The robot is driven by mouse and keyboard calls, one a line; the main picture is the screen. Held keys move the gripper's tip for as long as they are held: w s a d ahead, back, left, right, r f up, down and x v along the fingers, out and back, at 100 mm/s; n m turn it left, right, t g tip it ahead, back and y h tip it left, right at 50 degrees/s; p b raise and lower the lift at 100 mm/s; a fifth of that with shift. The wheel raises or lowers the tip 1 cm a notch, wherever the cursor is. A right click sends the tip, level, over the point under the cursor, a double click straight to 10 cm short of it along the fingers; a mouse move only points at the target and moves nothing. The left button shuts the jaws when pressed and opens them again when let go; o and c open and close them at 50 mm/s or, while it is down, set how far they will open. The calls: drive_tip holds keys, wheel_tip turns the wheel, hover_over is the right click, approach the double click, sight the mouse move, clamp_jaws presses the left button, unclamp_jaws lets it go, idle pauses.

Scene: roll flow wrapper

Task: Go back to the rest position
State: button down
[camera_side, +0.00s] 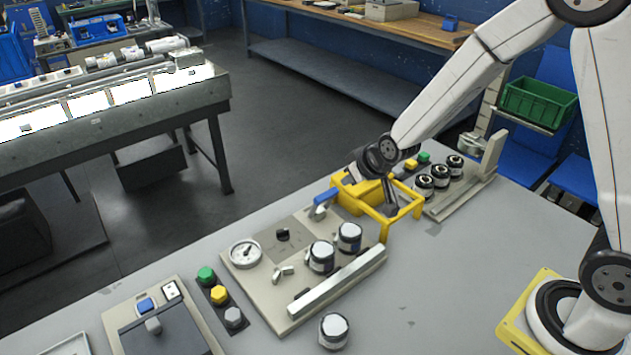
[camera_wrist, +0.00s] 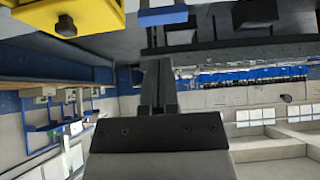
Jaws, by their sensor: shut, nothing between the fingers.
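My gripper (camera_wrist: 158,65) shows in the wrist view with its dark fingers together and nothing seen between them. In the side view my arm reaches in from the right, and its end is beside the yellow frame (camera_side: 388,224) on the grey table. The exact fingertips are hard to make out there behind and among the yellow parts. I cannot tell whether the gripper touches the frame. In the wrist view a yellow block (camera_wrist: 100,22) with a dark knob is at the upper left, and a blue piece (camera_wrist: 162,16) is just above the fingers.
A panel (camera_side: 262,290) with a gauge and white-capped knobs lies left of my gripper. Another panel (camera_side: 470,190) with several knobs is to the right. One loose knob (camera_side: 334,331) stands near the front. The grey table (camera_side: 430,290) is clear toward my base.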

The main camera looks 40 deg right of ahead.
drive_tip(key=s+d+r+g, duration=0.1)
drive_tip(key=s+g, duration=0.4)
drive_tip(key=s, duration=1.3)
drive_tip(key=shift+s+r, duration=0.15)
drive_tip(key=shift+r, duration=0.35)
drive_tip(key=shift+d, duration=0.1)
